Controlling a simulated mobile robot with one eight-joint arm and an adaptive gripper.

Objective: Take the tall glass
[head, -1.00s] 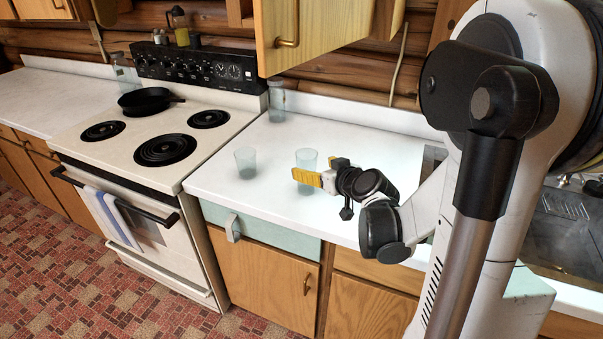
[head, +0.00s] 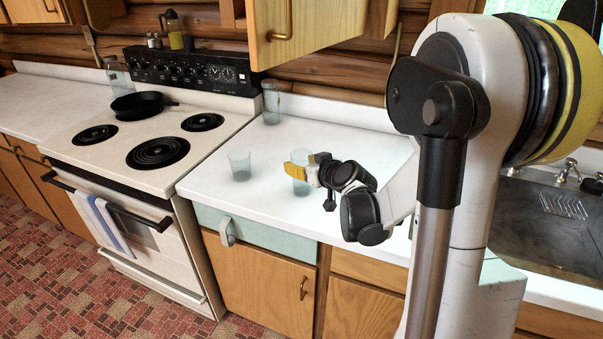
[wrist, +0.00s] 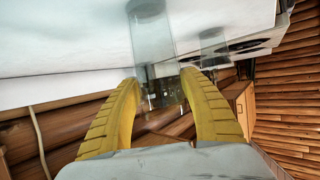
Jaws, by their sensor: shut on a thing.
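The tall glass (head: 300,188) is clear and upright over the white counter, right of another clear glass (head: 239,168). My gripper (head: 298,171) has its yellow fingers around the tall glass and hides part of it. In the wrist view, the fingers (wrist: 160,82) are shut on the tall glass (wrist: 153,45), one on each side. The other glass (wrist: 213,45) shows behind it to the right. I cannot tell whether the base of the tall glass touches the counter.
A clear jar (head: 271,102) stands at the back of the counter (head: 330,140). The stove (head: 140,160) with a black pan (head: 140,104) is to the left. An open cabinet door (head: 302,35) hangs above. A sink (head: 550,225) is at the right.

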